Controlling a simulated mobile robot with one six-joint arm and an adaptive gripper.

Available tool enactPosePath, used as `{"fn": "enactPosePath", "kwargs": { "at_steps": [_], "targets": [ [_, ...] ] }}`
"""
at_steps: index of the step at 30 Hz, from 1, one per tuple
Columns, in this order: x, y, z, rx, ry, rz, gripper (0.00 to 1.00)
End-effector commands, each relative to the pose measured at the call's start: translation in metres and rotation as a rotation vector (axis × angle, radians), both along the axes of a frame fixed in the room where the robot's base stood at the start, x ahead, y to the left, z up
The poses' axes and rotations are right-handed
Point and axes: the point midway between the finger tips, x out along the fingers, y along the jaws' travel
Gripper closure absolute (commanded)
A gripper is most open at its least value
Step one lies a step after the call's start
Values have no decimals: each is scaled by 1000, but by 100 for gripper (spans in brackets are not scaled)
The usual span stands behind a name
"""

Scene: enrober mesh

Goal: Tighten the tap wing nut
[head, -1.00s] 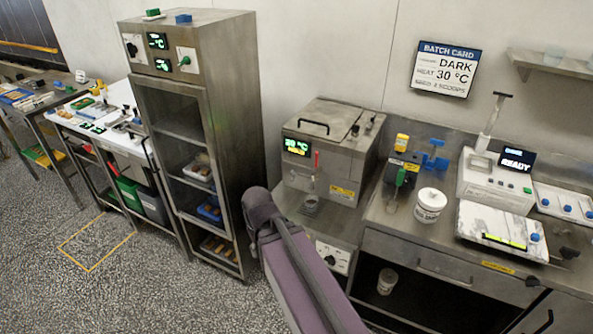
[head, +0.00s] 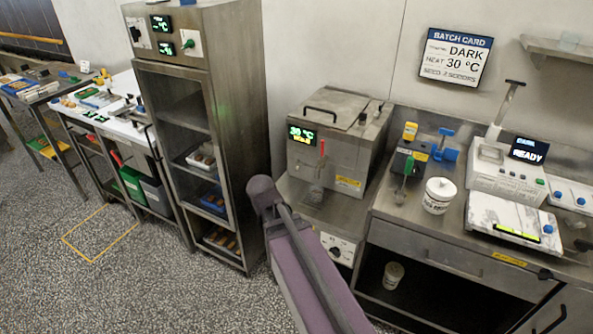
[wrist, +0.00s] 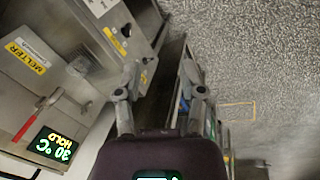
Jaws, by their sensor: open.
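The melter (head: 340,150) is a steel box on the counter with a red-handled tap (head: 321,165) on its front. The tap also shows in the wrist view (wrist: 38,110), with its red lever and metal spout at the left. I cannot make out the wing nut in either view; it is too small or hidden. My gripper (wrist: 160,85) is open and empty, with its two grey fingers apart and pointing past the melter's side. It is to the right of the tap in the wrist view and touches nothing visible. In the head view my arm hides it.
A tall steel cabinet (head: 232,120) with open shelves stands left of the melter. On the counter to the right are a white tub (head: 438,196), a blue clamp-like part (head: 446,146) and a white scale (head: 510,218). The speckled floor (head: 170,290) at left is clear.

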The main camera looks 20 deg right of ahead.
Motion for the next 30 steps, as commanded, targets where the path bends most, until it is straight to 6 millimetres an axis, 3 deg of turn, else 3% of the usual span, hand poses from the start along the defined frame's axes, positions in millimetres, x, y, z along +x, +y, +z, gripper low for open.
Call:
{"fn": "enactPosePath", "kwargs": {
  "at_steps": [1,9,21,30],
  "targets": [
    [14,-9,-18,-50,-9,47,49],
    [72,-54,-49,-360,-12,332,49],
    [156,-103,-73,-847,137,749,49],
    [217,-121,-83,-1213,371,1039,49]
  ]
}}
